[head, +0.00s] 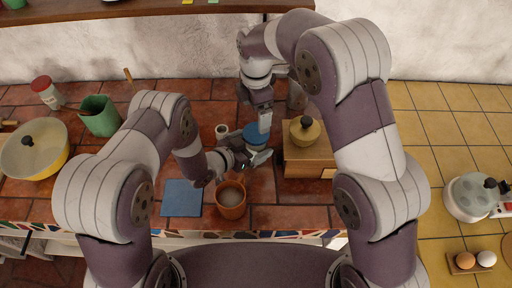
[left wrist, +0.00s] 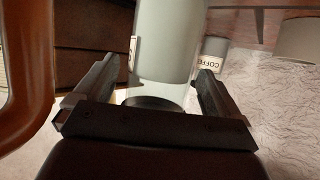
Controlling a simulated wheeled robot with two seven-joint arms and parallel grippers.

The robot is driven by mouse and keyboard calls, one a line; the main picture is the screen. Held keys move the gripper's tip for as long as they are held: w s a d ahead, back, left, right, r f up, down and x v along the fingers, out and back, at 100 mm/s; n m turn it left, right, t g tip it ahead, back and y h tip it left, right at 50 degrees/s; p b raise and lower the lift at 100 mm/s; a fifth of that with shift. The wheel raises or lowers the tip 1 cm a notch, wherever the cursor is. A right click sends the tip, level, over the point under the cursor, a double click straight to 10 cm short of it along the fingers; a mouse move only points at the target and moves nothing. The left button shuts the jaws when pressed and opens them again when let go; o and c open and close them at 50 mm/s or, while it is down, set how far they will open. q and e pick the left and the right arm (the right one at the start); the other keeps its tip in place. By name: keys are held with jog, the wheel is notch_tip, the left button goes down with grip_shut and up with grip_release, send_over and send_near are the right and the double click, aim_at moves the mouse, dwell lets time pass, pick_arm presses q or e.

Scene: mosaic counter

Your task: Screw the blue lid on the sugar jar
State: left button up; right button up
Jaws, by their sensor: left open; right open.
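The blue lid (head: 254,135) shows in the head view just below my right gripper (head: 257,120), at the top of the sugar jar. I cannot tell whether it is seated on the threads. My right gripper is open above and around the lid's edge. The jar is mostly hidden there by the lid and grippers. In the left wrist view the pale jar body (left wrist: 170,40) stands between the two fingers of my left gripper (left wrist: 152,95). My left gripper (head: 258,158) is open low beside the jar, with gaps showing beside the jar.
An orange mug (head: 231,201) stands close in front of my left gripper. A blue mat (head: 182,198) lies left of it. A small white cup (head: 222,130) is left of the lid.

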aim_at(256, 132)
pick_arm(q)
jog(key=c, duration=1.8)
grip_shut()
pick_arm(e)
jog(key=n, duration=0.4)
jog(key=shift+n, duration=0.3)
jog(key=shift+f, duration=4.05)
